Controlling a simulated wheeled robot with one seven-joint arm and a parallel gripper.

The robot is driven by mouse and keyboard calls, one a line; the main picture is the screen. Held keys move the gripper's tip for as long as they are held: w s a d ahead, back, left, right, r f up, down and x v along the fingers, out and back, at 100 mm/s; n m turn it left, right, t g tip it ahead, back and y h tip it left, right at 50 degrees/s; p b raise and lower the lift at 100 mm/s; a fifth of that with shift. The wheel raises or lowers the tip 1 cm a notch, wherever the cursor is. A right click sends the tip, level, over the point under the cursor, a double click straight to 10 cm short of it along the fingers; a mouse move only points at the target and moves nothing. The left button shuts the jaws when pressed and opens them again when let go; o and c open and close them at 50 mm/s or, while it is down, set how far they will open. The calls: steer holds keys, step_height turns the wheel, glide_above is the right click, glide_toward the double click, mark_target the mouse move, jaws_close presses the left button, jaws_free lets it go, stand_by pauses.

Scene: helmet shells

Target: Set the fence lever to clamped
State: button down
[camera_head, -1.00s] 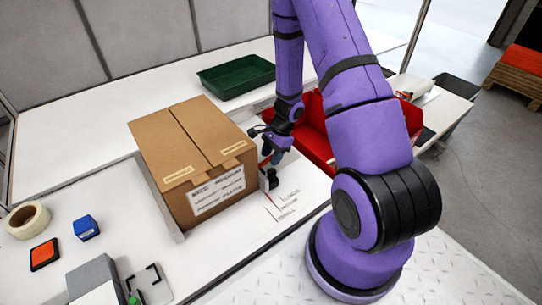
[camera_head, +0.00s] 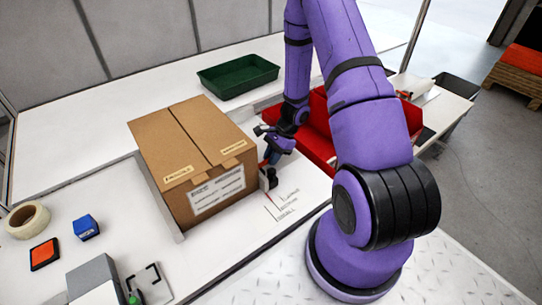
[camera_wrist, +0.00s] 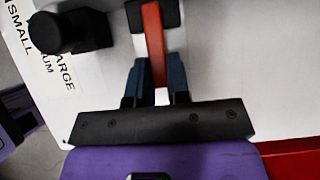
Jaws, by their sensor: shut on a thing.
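The red fence lever (camera_wrist: 154,38) stands between the blue fingers of my gripper (camera_wrist: 158,66) in the wrist view. The gripper is shut on it. The lever's far end meets a black mount (camera_wrist: 140,14). A black knob (camera_wrist: 70,32) lies left of the lever, near printed size words. In the head view my gripper (camera_head: 268,160) is low beside the right side of the cardboard box, and the lever is mostly hidden there. I cannot read the lever's setting.
The closed cardboard box (camera_head: 190,150) stands immediately left of my gripper. A red bin (camera_head: 318,135) lies behind and right of it. A green tray (camera_head: 238,76) is farther back. Tape (camera_head: 27,220) and a blue block (camera_head: 86,227) lie at left.

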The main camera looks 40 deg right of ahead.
steer(key=shift+f+y, duration=0.25)
steer(key=shift+y, duration=0.25)
steer(key=c, duration=1.1)
jaws_free()
steer(key=v, duration=1)
steer(key=shift+d+r, duration=0.3)
